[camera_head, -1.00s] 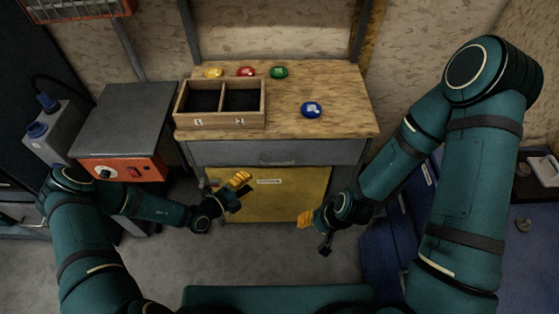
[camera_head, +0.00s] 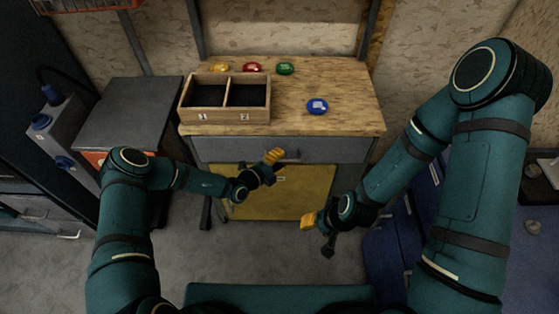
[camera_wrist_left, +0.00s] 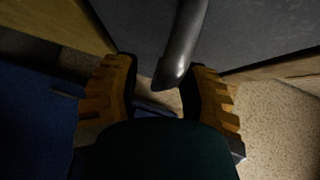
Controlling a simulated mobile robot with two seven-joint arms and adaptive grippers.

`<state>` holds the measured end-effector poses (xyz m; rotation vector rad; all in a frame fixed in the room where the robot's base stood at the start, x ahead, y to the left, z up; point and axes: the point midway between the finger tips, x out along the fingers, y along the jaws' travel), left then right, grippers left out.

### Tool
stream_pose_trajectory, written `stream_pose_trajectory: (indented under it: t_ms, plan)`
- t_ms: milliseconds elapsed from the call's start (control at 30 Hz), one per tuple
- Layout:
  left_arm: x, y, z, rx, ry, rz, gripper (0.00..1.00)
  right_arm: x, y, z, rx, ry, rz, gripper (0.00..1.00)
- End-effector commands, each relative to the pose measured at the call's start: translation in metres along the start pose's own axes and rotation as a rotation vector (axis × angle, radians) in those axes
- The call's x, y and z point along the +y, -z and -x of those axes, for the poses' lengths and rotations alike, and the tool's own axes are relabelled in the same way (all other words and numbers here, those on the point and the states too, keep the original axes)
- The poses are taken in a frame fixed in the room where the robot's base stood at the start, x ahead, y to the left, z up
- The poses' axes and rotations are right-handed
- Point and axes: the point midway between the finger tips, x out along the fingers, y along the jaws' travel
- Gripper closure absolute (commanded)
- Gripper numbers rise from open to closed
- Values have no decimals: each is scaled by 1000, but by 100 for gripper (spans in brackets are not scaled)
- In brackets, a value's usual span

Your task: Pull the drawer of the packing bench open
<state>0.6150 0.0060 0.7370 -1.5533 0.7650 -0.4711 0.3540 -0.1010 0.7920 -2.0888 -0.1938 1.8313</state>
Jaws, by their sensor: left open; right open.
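The packing bench (camera_head: 345,118) has a wooden top and a grey drawer (camera_head: 345,150) under its front edge. The drawer looks shut. Its bar handle (camera_head: 291,155) is partly hidden behind my left gripper (camera_head: 272,163). In the left wrist view, my left gripper (camera_wrist_left: 165,85) is open, and the dark handle (camera_wrist_left: 185,45) reaches down to between its yellow-padded fingers. I cannot tell whether the fingers touch it. My right gripper (camera_head: 318,234) is open, low in front of the yellow door's right side, away from the drawer.
A divided wooden box (camera_head: 225,117) and yellow, red, green and blue discs (camera_head: 317,107) are on the bench top. A yellow door (camera_head: 300,195) is below the drawer. A grey-topped unit (camera_head: 125,110) stands left. Blue crates (camera_head: 395,255) stand right.

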Motion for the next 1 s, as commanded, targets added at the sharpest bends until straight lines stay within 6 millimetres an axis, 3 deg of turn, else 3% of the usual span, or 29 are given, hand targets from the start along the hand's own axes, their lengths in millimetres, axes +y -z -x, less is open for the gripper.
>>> stream_pose_trajectory:
  t_ms: [200, 300, 333, 767, 1000]
  plan:
    - [0, 0, 0, 0, 0, 1, 57, 0, 0, 0, 0, 0, 0, 53]
    - [0, 0, 0, 0, 0, 0, 92, 0, 0, 0, 0, 0, 0, 53]
    - [0, 0, 0, 0, 0, 0, 100, 0, 0, 0, 0, 0, 0, 53]
    - [0, 1, 1, 0, 0, 2, 100, 0, 0, 1, 1, 0, 0, 53]
    - [2, 15, 14, 2, -4, 6, 100, -5, 5, 13, 11, -1, -3, 53]
